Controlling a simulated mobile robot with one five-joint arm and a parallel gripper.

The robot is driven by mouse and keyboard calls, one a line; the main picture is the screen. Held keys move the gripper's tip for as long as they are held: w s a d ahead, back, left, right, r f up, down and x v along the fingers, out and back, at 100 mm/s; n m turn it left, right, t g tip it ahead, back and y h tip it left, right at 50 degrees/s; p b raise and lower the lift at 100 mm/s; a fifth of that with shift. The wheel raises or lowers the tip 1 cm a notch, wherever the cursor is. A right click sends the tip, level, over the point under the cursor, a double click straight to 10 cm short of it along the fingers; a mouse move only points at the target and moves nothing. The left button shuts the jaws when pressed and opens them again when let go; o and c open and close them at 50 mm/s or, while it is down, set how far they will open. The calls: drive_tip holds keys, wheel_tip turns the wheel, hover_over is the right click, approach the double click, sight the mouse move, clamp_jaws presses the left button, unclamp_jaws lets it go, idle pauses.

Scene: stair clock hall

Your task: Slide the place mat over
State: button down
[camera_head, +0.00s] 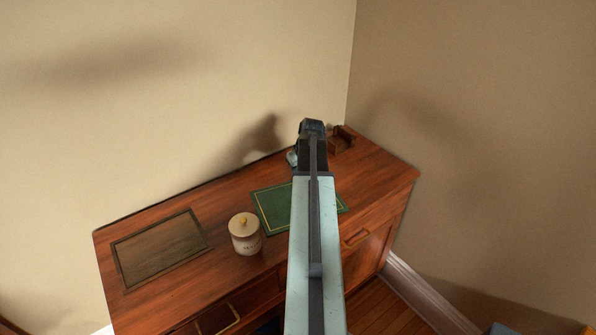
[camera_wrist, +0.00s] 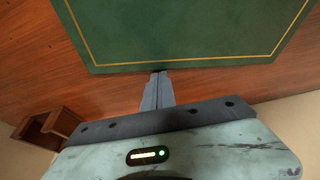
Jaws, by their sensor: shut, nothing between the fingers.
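The place mat is a flat green mat with a gold border line (camera_head: 270,208), lying on the wooden desk, partly hidden behind my arm in the head view. In the wrist view the mat (camera_wrist: 185,30) fills the upper middle. My gripper (camera_wrist: 158,75) is shut and empty, its fingertips at the mat's near edge in that picture. I cannot tell whether they touch the mat or hover above it. In the head view my fingertips are hidden behind the arm.
A lidded cream jar (camera_head: 245,234) stands left of the mat, close to it. A dark-bordered brown rectangle (camera_head: 160,247) lies flat further left on the desk (camera_head: 225,194). A small wooden holder (camera_head: 343,139) stands at the back right, near the walls.

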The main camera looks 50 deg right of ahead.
drive_tip(key=shift+a+r+p, duration=0.1)
drive_tip(key=shift+r+p, duration=0.35)
drive_tip(key=d+p+v, duration=0.1)
drive_tip(key=p+v, duration=0.7)
drive_tip(key=v, duration=0.1)
drive_tip(key=shift+s+a, duration=0.15)
drive_tip(key=shift+a, duration=0.35)
